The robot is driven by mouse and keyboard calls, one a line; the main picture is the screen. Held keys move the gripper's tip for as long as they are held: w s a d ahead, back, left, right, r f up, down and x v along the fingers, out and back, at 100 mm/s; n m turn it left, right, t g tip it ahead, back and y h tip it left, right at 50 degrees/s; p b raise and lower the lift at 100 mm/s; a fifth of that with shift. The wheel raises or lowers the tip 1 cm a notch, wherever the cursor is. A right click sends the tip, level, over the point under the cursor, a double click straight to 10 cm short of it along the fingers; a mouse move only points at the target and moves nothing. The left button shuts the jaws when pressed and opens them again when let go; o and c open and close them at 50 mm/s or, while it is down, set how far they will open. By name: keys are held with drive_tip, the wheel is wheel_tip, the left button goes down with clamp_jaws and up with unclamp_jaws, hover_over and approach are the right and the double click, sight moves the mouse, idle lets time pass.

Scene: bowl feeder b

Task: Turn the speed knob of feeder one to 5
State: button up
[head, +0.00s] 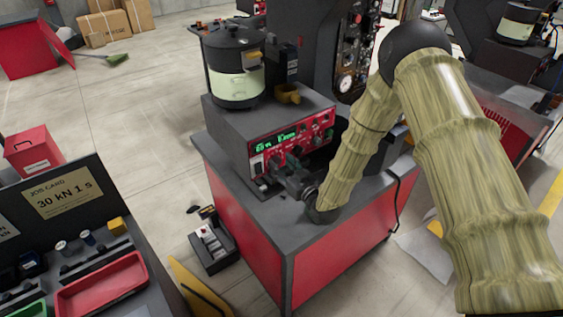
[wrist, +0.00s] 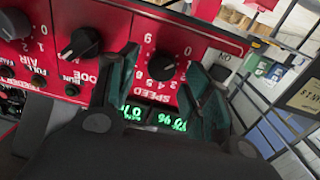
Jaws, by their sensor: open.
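The feeder's red control panel (head: 290,140) faces my gripper, with green digits (head: 275,142) lit on it. In the wrist view the black speed knob (wrist: 160,68) sits on the panel, ringed by white numbers, with the word SPEED beside it. The wrist picture is turned, so the lettering reads upside down. My gripper (wrist: 162,62) is open, with one green-black finger on each side of the speed knob. I cannot tell whether the fingers touch it. The knob's exact setting is too small to read. In the head view my gripper (head: 285,170) hides part of the panel.
A mode knob (wrist: 80,42) and another dial (wrist: 14,25) sit left of the speed knob in the wrist view. The feeder bowl (head: 235,85) stands on the grey housing. The red-sided bench (head: 245,225) carries it; a job card (head: 62,197) stands at left.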

drive_tip(key=shift+w+a, duration=0.2)
drive_tip(key=shift+w, duration=0.05)
drive_tip(key=shift+c, duration=0.2)
drive_tip(key=c, duration=1)
drive_tip(key=shift+f+b, duration=0.1)
drive_tip(key=shift+b, duration=0.2)
